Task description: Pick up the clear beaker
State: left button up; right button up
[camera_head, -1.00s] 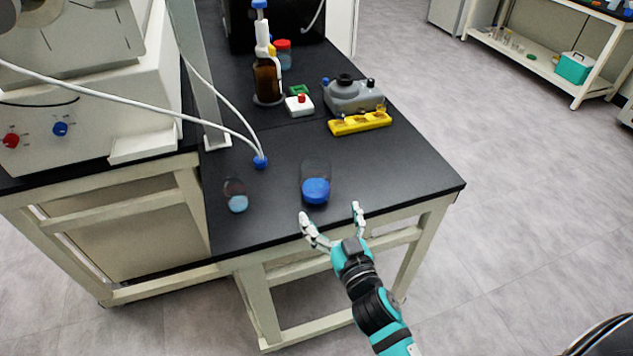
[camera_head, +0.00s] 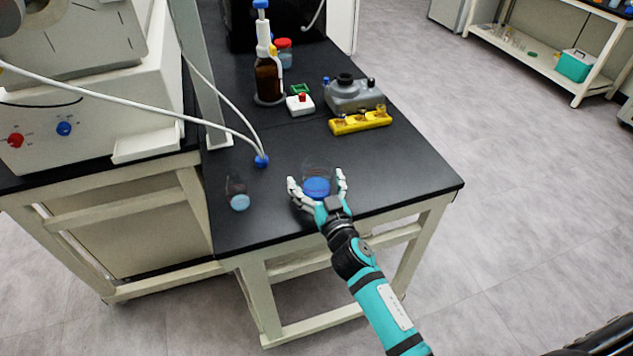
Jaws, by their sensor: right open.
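The clear beaker (camera_head: 317,186) holds blue liquid and stands upright on the black bench top (camera_head: 410,178) near its front edge. My right gripper (camera_head: 316,184) is open, with one white finger on each side of the beaker. Whether the fingers touch the glass I cannot tell. A smaller clear vessel with light blue contents (camera_head: 238,200) stands to the left of it. My left gripper is not in view.
A yellow rack (camera_head: 361,122), a grey device (camera_head: 355,95), a small white device with a red knob (camera_head: 300,105) and a brown dispenser bottle (camera_head: 268,78) stand farther back. A white tube ends at a blue fitting (camera_head: 262,161) left of the beaker. The bench's right corner is clear.

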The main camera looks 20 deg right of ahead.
jog(key=c, duration=1.3)
jog(key=shift+c, duration=0.6)
jog(key=shift+r, duration=0.1)
